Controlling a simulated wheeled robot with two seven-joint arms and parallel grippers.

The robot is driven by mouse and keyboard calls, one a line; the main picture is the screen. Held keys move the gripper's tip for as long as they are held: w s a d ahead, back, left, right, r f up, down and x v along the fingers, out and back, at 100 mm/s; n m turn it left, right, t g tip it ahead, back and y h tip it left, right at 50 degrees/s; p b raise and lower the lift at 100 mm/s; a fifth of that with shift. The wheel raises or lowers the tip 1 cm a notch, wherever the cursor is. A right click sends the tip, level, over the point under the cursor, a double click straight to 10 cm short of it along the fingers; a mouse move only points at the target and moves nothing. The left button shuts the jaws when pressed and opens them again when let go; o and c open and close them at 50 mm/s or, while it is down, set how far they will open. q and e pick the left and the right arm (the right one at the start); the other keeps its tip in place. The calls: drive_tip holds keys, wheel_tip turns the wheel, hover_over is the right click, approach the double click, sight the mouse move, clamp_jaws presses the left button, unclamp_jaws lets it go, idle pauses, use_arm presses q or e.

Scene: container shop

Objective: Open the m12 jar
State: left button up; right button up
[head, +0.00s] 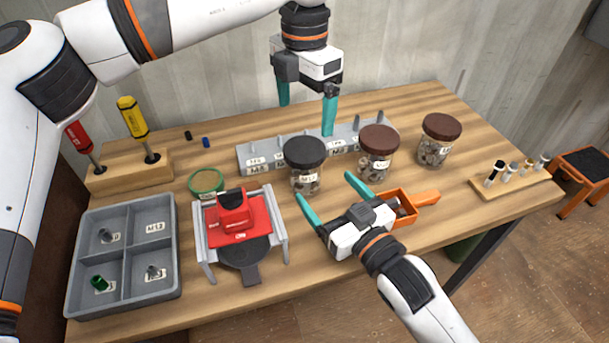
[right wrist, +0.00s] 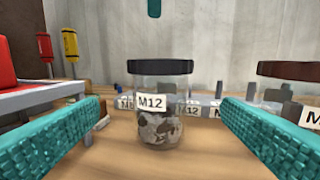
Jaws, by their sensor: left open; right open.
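The M12 jar (head: 306,179) stands upright on the table. It is clear, has a black lid (head: 304,151), holds grey metal parts and bears an M12 label. In the right wrist view the jar (right wrist: 158,128) is between the two fingers with space on both sides, and its black lid (right wrist: 160,67) is on. My right gripper (head: 333,190) is open and empty, low over the table in front of the jar and pointing at it. My left gripper (head: 307,117) is open and empty, above and behind the jar, with its teal fingers pointing down.
Two brown-lidded jars (head: 378,140) (head: 441,128) stand right of the M12 jar. A grey labelled rack (head: 258,158) lies behind it. A red device (head: 237,218) is to its left, beside a grey divided tray (head: 172,225).

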sight(314, 175)
use_arm(q)
drive_tip(key=shift+w, duration=0.1)
use_arm(e)
drive_tip(key=x, duration=0.8)
drive_tip(key=shift+w+a, duration=0.15)
drive_tip(key=shift+w, duration=0.1)
